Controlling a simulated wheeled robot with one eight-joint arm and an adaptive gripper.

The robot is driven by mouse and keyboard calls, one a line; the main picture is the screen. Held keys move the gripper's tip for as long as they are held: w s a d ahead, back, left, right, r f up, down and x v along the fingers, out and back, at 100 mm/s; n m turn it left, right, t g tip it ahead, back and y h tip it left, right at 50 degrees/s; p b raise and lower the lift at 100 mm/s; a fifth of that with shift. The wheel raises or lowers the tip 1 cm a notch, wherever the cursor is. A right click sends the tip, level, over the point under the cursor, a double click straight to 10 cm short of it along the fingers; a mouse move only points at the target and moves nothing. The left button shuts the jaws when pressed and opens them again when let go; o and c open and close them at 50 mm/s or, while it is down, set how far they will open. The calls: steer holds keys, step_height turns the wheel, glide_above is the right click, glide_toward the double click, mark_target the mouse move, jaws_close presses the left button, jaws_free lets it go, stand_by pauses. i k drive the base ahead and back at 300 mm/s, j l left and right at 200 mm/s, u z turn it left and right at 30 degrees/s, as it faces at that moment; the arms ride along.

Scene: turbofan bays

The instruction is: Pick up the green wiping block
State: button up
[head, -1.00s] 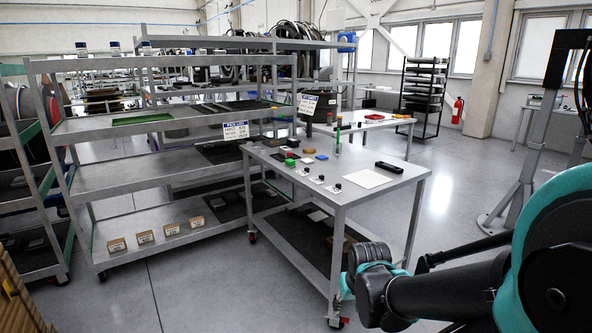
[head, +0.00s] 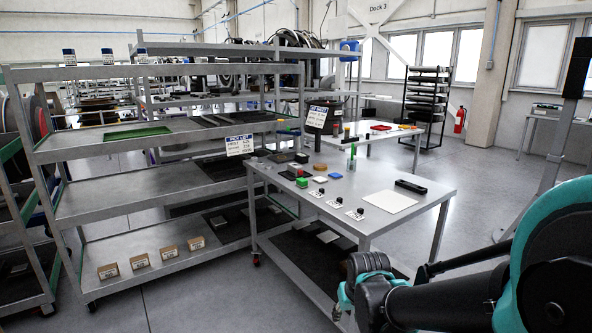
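A small green block (head: 302,182), which looks like the green wiping block, sits on the grey top of the wheeled table (head: 385,222) in the head view. It is toward the table's left edge, beside a few other small items. My gripper (head: 347,292) is at the lower middle right, at the end of my teal and black arm. It is in front of the table's near end and well apart from the block. Its fingers are small and partly hidden, so I cannot tell whether they are open or shut.
On the table are a white sheet (head: 389,201), a black case (head: 411,187), several black knobs on white cards and an upright green item (head: 352,157). A shelf rack (head: 150,192) with small boxes stands at left. Clear floor (head: 470,170) lies at right.

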mark_target(302, 183)
steer(key=i+j+z, duration=0.2)
steer(key=i+j, duration=0.2)
steer(key=i+j+z, duration=0.2)
steer(key=i+j, duration=0.15)
steer(key=j, duration=0.25)
